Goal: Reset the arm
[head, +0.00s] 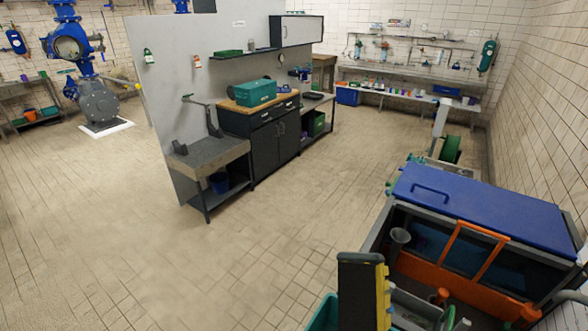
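My arm and my gripper cannot be made out in the head view, so its opening and whatever it may hold are not shown. The head view looks down over a tiled room with a grey partition panel (165,95) standing left of the middle. A grey bench (208,158) with dark upright brackets stands at the panel's near end.
A dark cabinet (275,150) carries a green toolbox (254,92). At lower right is a bin with a blue lid (485,208) and an orange frame. A blue pump (75,45) stands at upper left. A long shelf (405,95) lines the back wall. The middle floor is clear.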

